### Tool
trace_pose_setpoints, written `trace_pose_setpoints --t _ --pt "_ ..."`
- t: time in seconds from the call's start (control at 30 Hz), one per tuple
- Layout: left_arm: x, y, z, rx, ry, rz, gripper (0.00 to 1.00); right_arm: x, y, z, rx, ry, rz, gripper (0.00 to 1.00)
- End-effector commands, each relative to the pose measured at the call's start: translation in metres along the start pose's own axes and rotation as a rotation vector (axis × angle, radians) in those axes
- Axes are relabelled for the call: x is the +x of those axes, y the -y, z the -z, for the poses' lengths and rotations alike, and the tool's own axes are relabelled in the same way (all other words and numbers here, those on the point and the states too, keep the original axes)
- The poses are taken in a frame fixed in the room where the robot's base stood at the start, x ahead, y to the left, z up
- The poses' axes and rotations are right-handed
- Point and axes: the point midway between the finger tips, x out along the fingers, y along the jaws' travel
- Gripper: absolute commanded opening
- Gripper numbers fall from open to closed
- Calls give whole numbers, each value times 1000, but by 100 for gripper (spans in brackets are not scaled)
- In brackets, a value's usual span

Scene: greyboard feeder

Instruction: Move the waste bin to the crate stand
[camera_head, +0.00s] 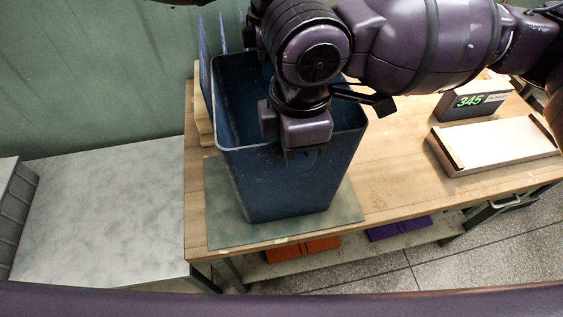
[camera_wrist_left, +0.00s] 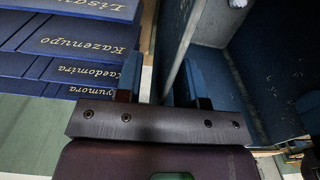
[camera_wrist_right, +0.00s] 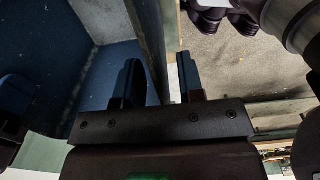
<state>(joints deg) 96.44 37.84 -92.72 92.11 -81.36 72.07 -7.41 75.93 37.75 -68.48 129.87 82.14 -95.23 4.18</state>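The waste bin (camera_head: 290,185), dark blue and open-topped, stands upright on a grey-green mat (camera_head: 225,217) on the wooden table. My left gripper (camera_head: 250,32) is at its far left rim. In the left wrist view, the left fingers (camera_wrist_left: 168,85) are apart on either side of the bin wall (camera_wrist_left: 178,45). My right gripper (camera_head: 303,150) is at the near rim. In the right wrist view, the right fingers (camera_wrist_right: 160,85) straddle the bin wall (camera_wrist_right: 148,40) with a gap visible. A low stand with a marbled grey top (camera_head: 100,215) is left of the table; I cannot tell if it is the crate stand.
Blue lettered books (camera_wrist_left: 75,45) stand behind the bin. A display reading 345 (camera_head: 470,101) and a pale box (camera_head: 495,145) are on the right of the table. Orange (camera_head: 302,249) and purple (camera_head: 400,228) items lie on the lower shelf. The grey top is mostly clear.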

Motion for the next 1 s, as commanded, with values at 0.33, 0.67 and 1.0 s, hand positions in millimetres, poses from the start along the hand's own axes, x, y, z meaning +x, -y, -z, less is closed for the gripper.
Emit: trace_pose_setpoints --t 0.33,0.67,1.0 --pt "0 0 0 0 0 0 8 0 0 0 0 0 0 8" --pt "0 0 0 1 0 -1 0 0 0 0 0 0 1 0" --pt "0 0 0 1 0 -2 0 0 0 0 0 0 2 0"
